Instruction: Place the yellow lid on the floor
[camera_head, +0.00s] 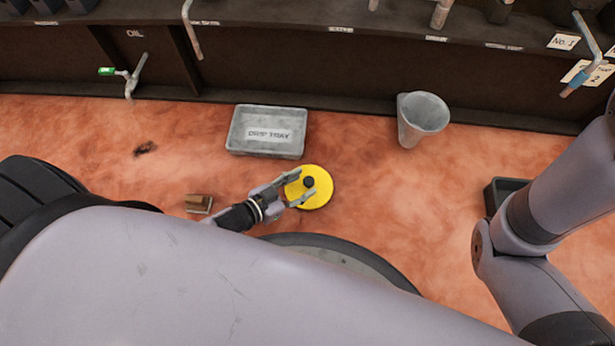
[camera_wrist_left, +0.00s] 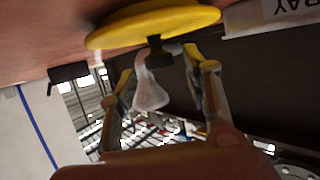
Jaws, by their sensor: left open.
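The yellow lid (camera_head: 322,192) is a round disc with a black knob (camera_head: 308,181) on top. In the head view it appears to lie flat on the orange-red floor (camera_head: 370,220), in front of the drip tray. My left gripper (camera_head: 299,186) is open, with its fingers at either side of the knob. The left wrist view shows the lid (camera_wrist_left: 150,22) at the top, its knob between or just beyond the open fingers; contact is not visible. My right arm comes in at the right, but its gripper is not in view.
A grey drip tray (camera_head: 267,147) lies behind the lid. A small brown block (camera_head: 199,203) lies left of my gripper. A dark bin (camera_head: 494,193) is partly hidden by my right arm. A dark cabinet with taps runs along the back.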

